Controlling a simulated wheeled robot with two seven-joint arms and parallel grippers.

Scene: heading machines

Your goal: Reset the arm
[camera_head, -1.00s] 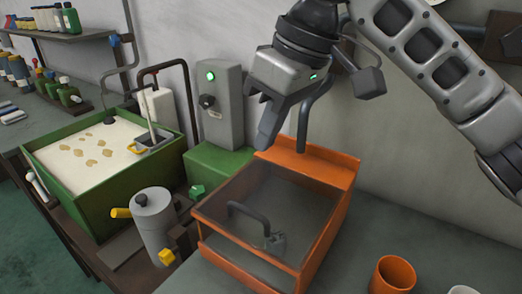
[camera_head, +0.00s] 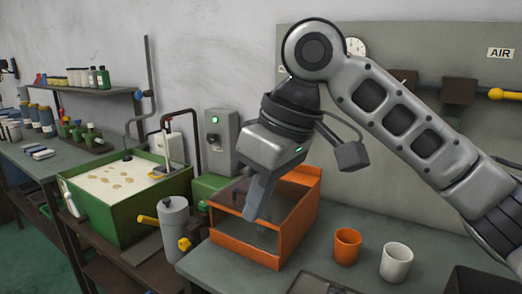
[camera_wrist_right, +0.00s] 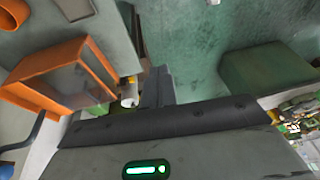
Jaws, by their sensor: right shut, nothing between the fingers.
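My right arm comes in from the right in the head view. Its gripper (camera_head: 254,208) points downward, shut and empty, in front of the orange-framed box (camera_head: 290,225) in the picture. The gripper's fingers also show closed together in the right wrist view (camera_wrist_right: 157,85). The box has clear panels and stands on the grey bench (camera_head: 340,238); the gripper hides part of it. Whether the fingertips are above or beside the box is hard to tell. My left gripper is in neither view.
An orange cup (camera_head: 346,246) and a white cup (camera_head: 396,262) stand right of the box. A green tank (camera_head: 115,225) with pale liquid and a grey cylinder (camera_head: 173,225) with yellow knobs stand left. A grey control box (camera_head: 221,140) is behind. The wall panel (camera_head: 400,60) carries a gauge.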

